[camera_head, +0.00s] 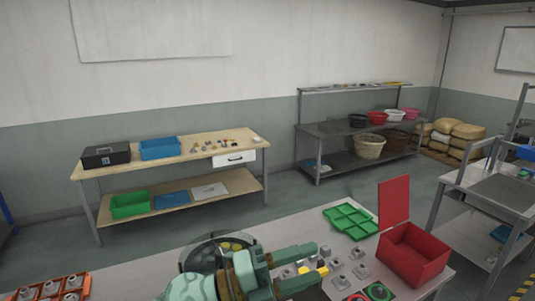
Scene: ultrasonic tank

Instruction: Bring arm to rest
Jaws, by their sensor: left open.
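My left gripper (319,260) is low in the middle of the view, above the near table (150,272). Its two green fingers point right and stand apart, with nothing held between them that I can see. My green wrist hides part of the table and part of a dark round see-through vessel (190,251) with yellow pieces in it. My right gripper is not in view.
Several small grey parts (360,271) lie just right of the fingers. A red box (414,256) with its lid up and a green divided tray (350,220) stand further right. An orange tray (50,289) holds grey parts at lower left. A wooden bench (110,171) stands behind.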

